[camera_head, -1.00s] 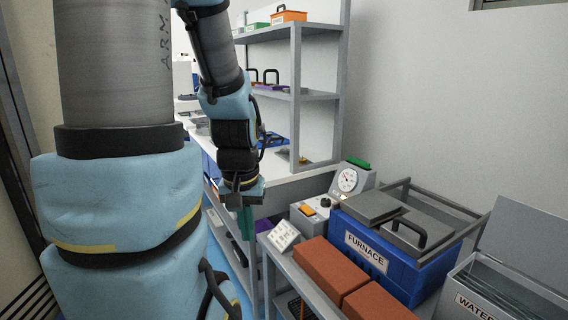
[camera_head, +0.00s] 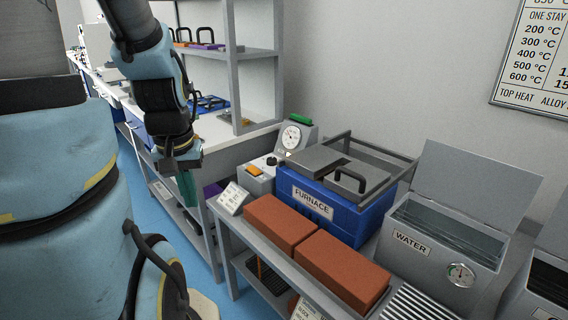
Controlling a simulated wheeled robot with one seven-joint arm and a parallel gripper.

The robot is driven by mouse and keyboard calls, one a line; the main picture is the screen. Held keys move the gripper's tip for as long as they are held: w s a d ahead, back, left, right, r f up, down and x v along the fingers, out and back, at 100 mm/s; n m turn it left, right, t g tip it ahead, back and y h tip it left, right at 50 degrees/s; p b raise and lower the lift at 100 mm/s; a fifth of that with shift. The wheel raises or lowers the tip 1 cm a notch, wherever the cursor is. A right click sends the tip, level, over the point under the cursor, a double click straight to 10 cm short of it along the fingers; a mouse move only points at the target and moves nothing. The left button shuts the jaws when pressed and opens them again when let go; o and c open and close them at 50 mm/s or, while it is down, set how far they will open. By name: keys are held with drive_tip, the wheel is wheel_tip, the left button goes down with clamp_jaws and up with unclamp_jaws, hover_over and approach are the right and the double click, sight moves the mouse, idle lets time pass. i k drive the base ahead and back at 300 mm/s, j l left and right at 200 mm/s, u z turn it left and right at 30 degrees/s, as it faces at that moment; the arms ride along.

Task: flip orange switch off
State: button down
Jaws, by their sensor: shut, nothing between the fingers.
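The orange switch (camera_head: 254,170) sits on top of a small grey control box (camera_head: 258,184) beside the furnace. A dark knob and a round dial gauge (camera_head: 291,137) are close behind it. Whether the switch is on or off is too small to tell. My gripper (camera_head: 187,186) points down to the left of the control box, apart from the switch. Its fingers are shut, small in view, with nothing visible held.
The blue furnace (camera_head: 320,205) with grey lid stands right of the control box. Two red bricks (camera_head: 315,250) and a small white sign (camera_head: 233,198) are in front. A water tank (camera_head: 440,240) stands further right. A workbench with shelves (camera_head: 240,90) is behind.

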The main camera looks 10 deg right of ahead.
sight(252, 169)
drive_tip(key=i+u, duration=0.15)
drive_tip(key=u, duration=0.2)
drive_tip(key=i+u, duration=0.2)
drive_tip(key=u, duration=0.15)
drive_tip(key=i+l+u, duration=0.15)
drive_tip(key=u, duration=0.25)
